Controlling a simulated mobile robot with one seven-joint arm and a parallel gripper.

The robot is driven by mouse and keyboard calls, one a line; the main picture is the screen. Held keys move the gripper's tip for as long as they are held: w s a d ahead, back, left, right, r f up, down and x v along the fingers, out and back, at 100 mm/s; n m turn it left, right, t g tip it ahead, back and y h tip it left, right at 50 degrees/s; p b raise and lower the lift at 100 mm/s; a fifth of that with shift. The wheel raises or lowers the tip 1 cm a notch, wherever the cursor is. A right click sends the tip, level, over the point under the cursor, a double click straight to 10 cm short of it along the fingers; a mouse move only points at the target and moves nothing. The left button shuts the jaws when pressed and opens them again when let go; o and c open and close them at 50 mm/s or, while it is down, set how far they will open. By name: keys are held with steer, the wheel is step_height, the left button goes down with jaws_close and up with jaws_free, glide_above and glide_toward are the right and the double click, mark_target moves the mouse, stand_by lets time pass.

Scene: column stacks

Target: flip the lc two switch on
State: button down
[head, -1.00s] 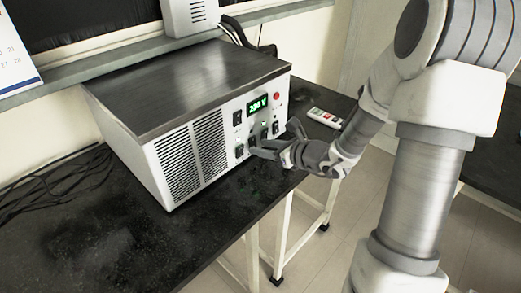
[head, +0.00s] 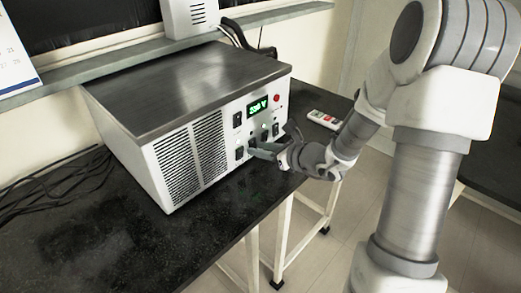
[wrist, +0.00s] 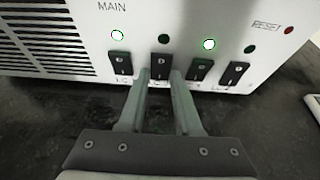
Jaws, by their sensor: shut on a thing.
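The white power unit (head: 205,115) stands on the dark bench, with a row of black rocker switches low on its front. The second switch from the left, the LC two switch (wrist: 158,66), sits between my gripper's two fingers (wrist: 160,85), under an unlit lamp (wrist: 163,39). My gripper is shut on this switch, the fingertips at its two sides. Its label is mostly hidden by the fingers. In the head view my gripper (head: 256,149) is at the front panel's lower part and covers some of the switches.
The first switch (wrist: 120,63) and third switch (wrist: 201,70) have lit green lamps above them; the fourth switch (wrist: 235,74) has a dark lamp. A green display (head: 257,106) and red button (head: 277,98) are higher up. A remote-like device (head: 324,119) lies to the right.

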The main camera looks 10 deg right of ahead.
steer(key=shift+f+t+y+b, duration=0.55)
steer(key=shift+t+b, duration=0.25)
steer(key=shift+b, duration=1.35)
steer(key=shift+t+b, duration=0.3)
steer(key=shift+b, duration=0.35)
steer(key=shift+r+y, duration=0.15)
steer(key=shift+y, duration=0.1)
steer(key=c, duration=0.9)
jaws_free()
steer(key=p+v, duration=0.3)
steer(key=v, duration=1.4)
steer(key=shift+s+p, duration=0.3)
steer(key=shift+p, duration=0.1)
